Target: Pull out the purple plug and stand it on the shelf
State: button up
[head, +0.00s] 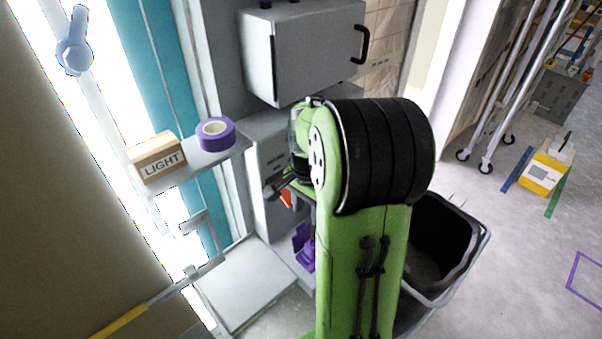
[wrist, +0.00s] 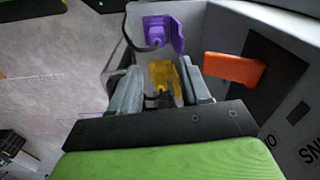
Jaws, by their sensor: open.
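The purple plug (wrist: 157,32) shows at the top of the wrist view, at a purple fitting with a raised flap (wrist: 178,38), with a dark cable at it. In the head view, purple parts (head: 303,250) show low on the panel, partly behind my arm. My gripper (wrist: 160,74) is open. A yellow fitting (wrist: 163,78) shows between its fingers, and the purple plug is beyond the fingertips. In the head view my gripper (head: 277,186) is mostly hidden by my arm. The shelf (head: 196,162) is at the left.
A box marked LIGHT (head: 157,157) and a purple tape roll (head: 215,133) are on the shelf, with a little bare surface beside them. An orange handle (wrist: 235,70) sticks out right of my fingers. A grey cabinet (head: 305,50) is above; a black bin (head: 440,245) stands right.

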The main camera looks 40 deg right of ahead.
aim_at(312, 243)
jog(key=shift+m, duration=0.6)
jog(key=f, duration=0.5)
jog(key=d+f+b, duration=0.1)
jog(key=f, duration=0.5)
jog(key=f+b, duration=0.1)
jog(key=f, duration=0.4)
jog(key=shift+s+d+f, duration=0.2)
jog(key=shift+d+f, duration=0.1)
jog(key=shift+c, duration=0.2)
jog(key=shift+r, duration=0.1)
grip_shut()
jog(key=shift+r, duration=0.1)
jog(key=shift+r+p, duration=2.25)
jog(key=shift+r, duration=0.7)
